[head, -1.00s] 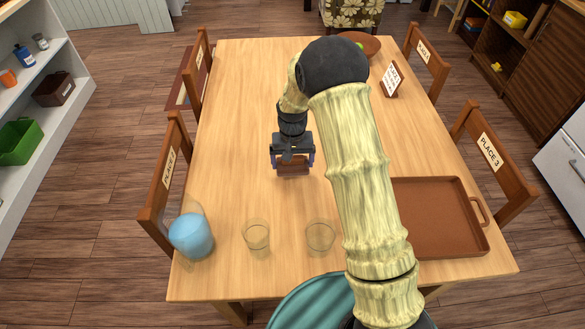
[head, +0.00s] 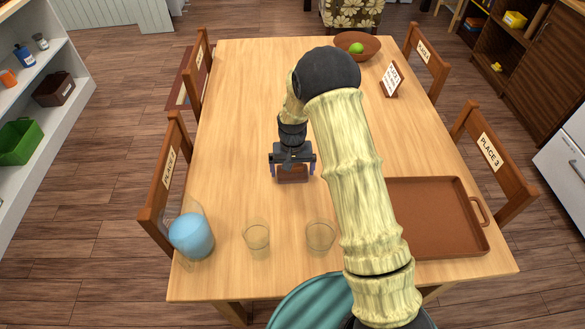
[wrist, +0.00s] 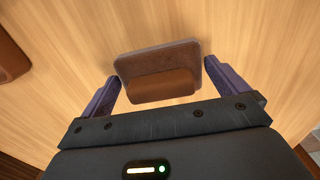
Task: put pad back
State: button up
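The pad (head: 292,174) is a small brown block on the wooden table, below my gripper in the head view. In the wrist view the pad (wrist: 190,58) shows a flat greyish-brown base with a raised, rounded brown grip (wrist: 160,86). My gripper (head: 292,168) points down over it. In the wrist view my gripper (wrist: 164,88) is open, with one purple finger on each side of the pad. The fingertips are close to the pad's ends, with small gaps visible. My gripper hides part of the pad in the head view.
On the table (head: 235,100) are a blue-filled jug (head: 191,236), two clear glasses (head: 257,236) (head: 320,237), a brown tray (head: 440,217), a sign (head: 391,79) and a bowl (head: 371,50) with green fruit. Chairs surround it. Table left of my gripper is clear.

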jog(key=shift+r, duration=0.1)
notch_tip(320, 180, up, 12)
dwell(0.6)
dwell(0.4)
jog(key=s+d+r+t, duration=0.1)
jog(key=s+d+r, duration=0.1)
jog(key=s, duration=0.5)
jog(key=s+d+r, duration=0.2)
jog(key=s+d, duration=0.3)
jog(key=s, duration=0.2)
jog(key=s+d+r+t, duration=0.1)
jog(key=s+d, duration=0.3)
jog(key=s, duration=0.4)
jog(key=shift+d+r+t, duration=0.25)
jog(key=shift+r+t, duration=0.05)
jog(key=shift+r, duration=0.5)
